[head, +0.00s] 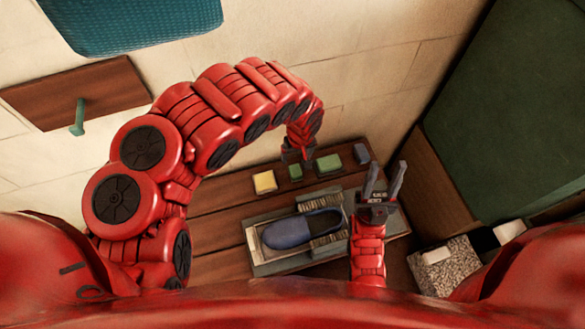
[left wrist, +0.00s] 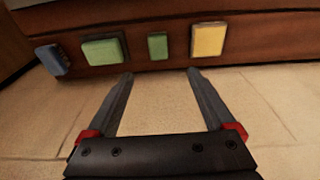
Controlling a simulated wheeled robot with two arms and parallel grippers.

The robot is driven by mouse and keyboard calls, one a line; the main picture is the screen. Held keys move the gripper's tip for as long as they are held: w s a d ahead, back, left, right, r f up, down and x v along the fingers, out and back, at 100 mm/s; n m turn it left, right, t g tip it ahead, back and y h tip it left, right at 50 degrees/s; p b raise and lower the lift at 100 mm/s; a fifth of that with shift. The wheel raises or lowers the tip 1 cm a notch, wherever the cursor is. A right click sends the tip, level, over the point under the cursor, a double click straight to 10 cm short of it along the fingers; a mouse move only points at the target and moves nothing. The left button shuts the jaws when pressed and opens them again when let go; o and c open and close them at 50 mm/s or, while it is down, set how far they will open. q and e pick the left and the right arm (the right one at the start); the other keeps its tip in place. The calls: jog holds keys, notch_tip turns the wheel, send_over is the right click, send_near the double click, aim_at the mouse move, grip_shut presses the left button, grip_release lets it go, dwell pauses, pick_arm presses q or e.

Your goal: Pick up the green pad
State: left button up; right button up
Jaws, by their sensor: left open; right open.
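Two green pads lie on the dark wooden bench in a row with other pads. The smaller, narrow green pad (head: 295,172) also shows in the left wrist view (left wrist: 157,46). The larger, squarer green pad (head: 328,164) also shows in the left wrist view (left wrist: 103,50). My left gripper (head: 298,156) is open and empty, by the wall side of the row close to the smaller green pad. In the left wrist view its fingers (left wrist: 160,76) point at the row, with the smaller green pad roughly between their lines. My right gripper (head: 387,175) is open and empty, at the right of the bench.
A yellow pad (head: 264,182) and a blue pad (head: 361,153) are at the row's ends. A blue slipper-shaped item (head: 300,230) lies in a tray (head: 263,267) in front. A speckled block (head: 445,268) is at the right. A pale tiled wall (head: 365,75) is behind.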

pick_arm(q)
jog(key=b, duration=0.3)
send_near(295, 171)
jog(key=shift+s+f, duration=0.1)
jog(key=shift+f, duration=0.3)
jog(key=f, duration=0.3)
jog(key=shift+w+a+f, duration=0.1)
jog(key=shift+w+f, duration=0.2)
jog(key=shift+w, duration=0.05)
jog(key=shift+w+a+f, duration=0.1)
jog(key=shift+w+f, duration=0.05)
jog(key=shift+f, duration=0.4)
jog(key=shift+w+f+b, duration=0.15)
jog(key=shift+f+b, duration=0.15)
jog(key=shift+f, duration=0.3)
jog(key=shift+w+f+b, duration=0.2)
jog(key=shift+f+b, duration=0.1)
jog(key=shift+f, duration=0.6)
jog(key=shift+w+f+b, duration=0.2)
jog(key=shift+f+b, duration=0.1)
jog(key=shift+f, duration=0.65)
grip_shut()
